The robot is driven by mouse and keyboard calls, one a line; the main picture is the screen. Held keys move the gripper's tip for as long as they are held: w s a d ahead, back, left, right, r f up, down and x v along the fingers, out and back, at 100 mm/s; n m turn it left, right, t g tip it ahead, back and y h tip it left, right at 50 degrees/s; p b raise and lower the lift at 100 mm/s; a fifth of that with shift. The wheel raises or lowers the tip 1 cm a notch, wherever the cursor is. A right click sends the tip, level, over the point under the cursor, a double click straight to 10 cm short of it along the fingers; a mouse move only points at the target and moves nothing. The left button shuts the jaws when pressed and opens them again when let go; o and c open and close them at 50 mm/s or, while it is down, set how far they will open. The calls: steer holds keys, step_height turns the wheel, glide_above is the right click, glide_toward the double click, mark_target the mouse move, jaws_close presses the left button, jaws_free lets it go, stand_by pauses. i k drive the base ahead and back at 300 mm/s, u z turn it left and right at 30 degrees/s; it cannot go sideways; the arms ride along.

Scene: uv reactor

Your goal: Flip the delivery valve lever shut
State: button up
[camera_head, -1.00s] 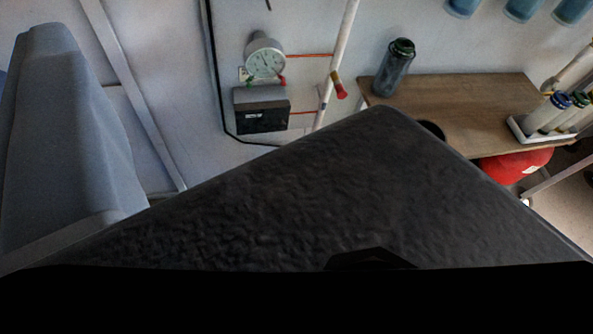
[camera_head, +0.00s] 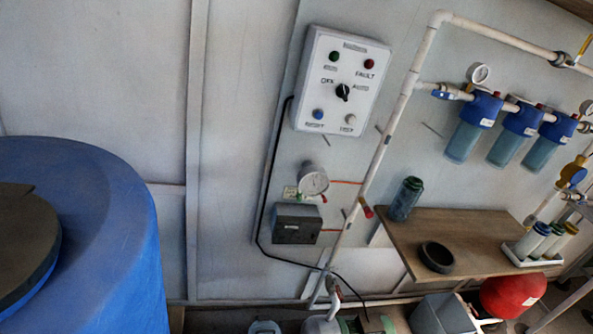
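A small valve with a yellow-orange lever (camera_head: 583,46) sits on the white pipe at the top right, near the picture's edge. The lever slants up and to the right from the pipe. A second small valve with a red handle (camera_head: 367,208) is on the lower, slanting white pipe, left of the wooden shelf. No label shows which of them is the delivery valve. My gripper is not in view, so its state and its distance from either lever do not show.
A blue tank (camera_head: 120,225) with a dark lid (camera_head: 28,235) fills the lower left. A control box (camera_head: 342,85) is on the wall. Blue-topped filters (camera_head: 475,125) hang at the right above the wooden shelf (camera_head: 470,225). A red vessel (camera_head: 512,294) is below.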

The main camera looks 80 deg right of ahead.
mark_target(339, 288)
steer(key=u, duration=0.85)
steer(key=k, duration=1.8)
steer(key=z, duration=1.25)
steer(key=i, duration=1)
steer(key=u, duration=0.1)
